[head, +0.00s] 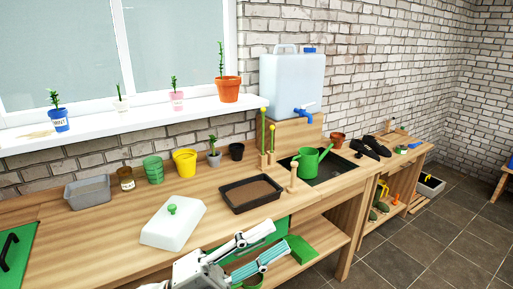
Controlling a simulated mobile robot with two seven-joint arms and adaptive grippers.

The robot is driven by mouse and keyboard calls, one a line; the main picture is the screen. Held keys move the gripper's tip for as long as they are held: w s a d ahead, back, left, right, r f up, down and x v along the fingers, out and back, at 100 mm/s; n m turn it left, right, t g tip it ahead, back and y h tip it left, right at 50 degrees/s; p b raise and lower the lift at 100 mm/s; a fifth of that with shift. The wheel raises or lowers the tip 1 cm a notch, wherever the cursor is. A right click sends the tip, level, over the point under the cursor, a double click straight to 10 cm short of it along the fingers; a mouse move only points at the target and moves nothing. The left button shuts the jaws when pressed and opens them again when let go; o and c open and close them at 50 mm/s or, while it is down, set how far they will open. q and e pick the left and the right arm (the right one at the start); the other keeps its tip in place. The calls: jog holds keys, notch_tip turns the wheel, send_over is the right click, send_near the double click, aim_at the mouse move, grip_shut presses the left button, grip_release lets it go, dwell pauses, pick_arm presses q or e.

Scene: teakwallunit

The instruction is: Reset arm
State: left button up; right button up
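My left gripper (279,237) reaches in from the bottom of the head view, in front of the wooden bench's front edge. Its two fingers are spread apart, and nothing shows held between them. Green panels of the bench front show behind the fingers. My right gripper is not in this view.
The wooden bench (110,235) carries a white cover with a green knob (170,228), a black soil tray (240,198), several pots and a green watering can (309,163) by the sink. A water tank (290,85) stands behind. Floor (430,245) is clear at right.

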pick_arm(q)
jog(key=w+a+f+n+t+y, duration=0.3)
jog(key=a+f+n+t+y, duration=0.3)
jog(key=f+n, duration=0.45)
jog(key=w+a+f+n+t+y, duration=0.2)
jog(key=a+f+n+t+y, duration=0.2)
jog(key=a+f+n+y, duration=0.55)
jog(key=s+a+f+n+g+y, duration=0.2)
jog(key=s+f, duration=0.4)
jog(key=f, duration=0.5)
jog(key=s+a+f+n+g+y, duration=0.2)
jog(key=s+f, duration=0.5)
jog(key=f, duration=0.5)
jog(key=a+n+g, duration=0.1)
jog(key=a+n, duration=0.1)
jog(key=n, duration=0.1)
jog(key=shift+s+a+n+g, duration=0.15)
jog(key=shift+a+n+g, duration=0.1)
jog(key=shift+n+g, duration=0.05)
